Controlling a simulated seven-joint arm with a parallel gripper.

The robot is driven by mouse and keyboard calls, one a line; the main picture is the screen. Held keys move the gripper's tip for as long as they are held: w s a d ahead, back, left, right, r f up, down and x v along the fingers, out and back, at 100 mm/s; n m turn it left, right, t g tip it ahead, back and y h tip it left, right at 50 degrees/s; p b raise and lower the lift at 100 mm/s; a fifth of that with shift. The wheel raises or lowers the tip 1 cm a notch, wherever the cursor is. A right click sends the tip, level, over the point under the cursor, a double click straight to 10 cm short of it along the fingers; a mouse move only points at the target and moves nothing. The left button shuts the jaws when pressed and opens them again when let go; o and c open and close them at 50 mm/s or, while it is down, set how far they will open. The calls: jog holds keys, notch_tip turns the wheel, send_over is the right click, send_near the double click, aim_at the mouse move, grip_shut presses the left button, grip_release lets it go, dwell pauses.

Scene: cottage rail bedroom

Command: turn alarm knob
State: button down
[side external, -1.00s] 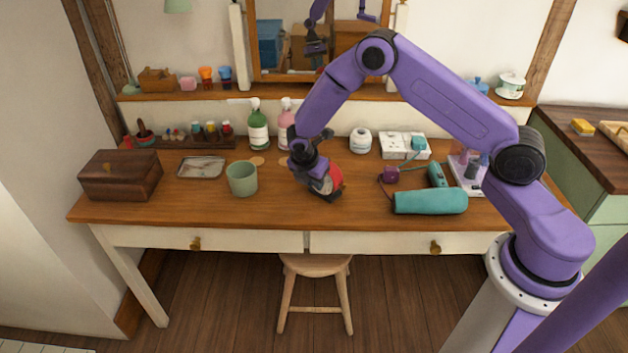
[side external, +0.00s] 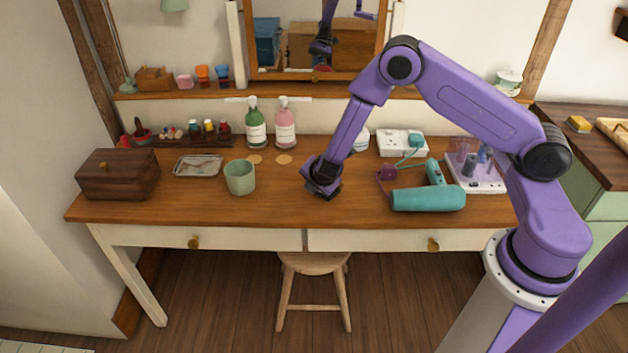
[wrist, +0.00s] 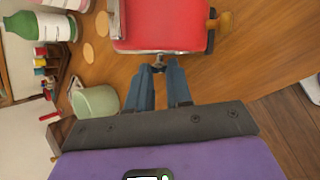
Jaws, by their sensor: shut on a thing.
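The red alarm clock (wrist: 165,25) fills the top of the wrist view, its back edge toward me. A small metal knob (wrist: 158,62) sticks out of its near side. My gripper (wrist: 160,72) has its two dark blue fingers closed around this knob. In the side external view my gripper (side external: 322,188) is low over the middle of the desk and hides the clock. The fingertips cannot be made out there.
A green cup (side external: 240,177) stands left of my gripper. A teal hair dryer (side external: 428,197) lies to the right. Green (side external: 256,125) and pink (side external: 285,125) bottles stand behind. A wooden box (side external: 118,175) is at the far left. The desk front (side external: 285,212) is clear.

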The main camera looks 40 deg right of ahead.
jog(key=t, duration=0.3)
jog(key=shift+s+f+m, duration=0.35)
jog(key=shift+m, duration=0.05)
jog(key=shift+f+m+t, duration=0.2)
jog(key=shift+m+t, duration=0.2)
jog(key=shift+t, duration=0.9)
jog(key=shift+d+t, duration=0.1)
jog(key=shift+t, duration=0.2)
jog(key=c, duration=1)
grip_release()
jog(key=shift+c, duration=0.2)
jog(key=shift+s, duration=0.1)
jog(key=v, duration=1.7)
jog(key=shift+a, duration=0.25)
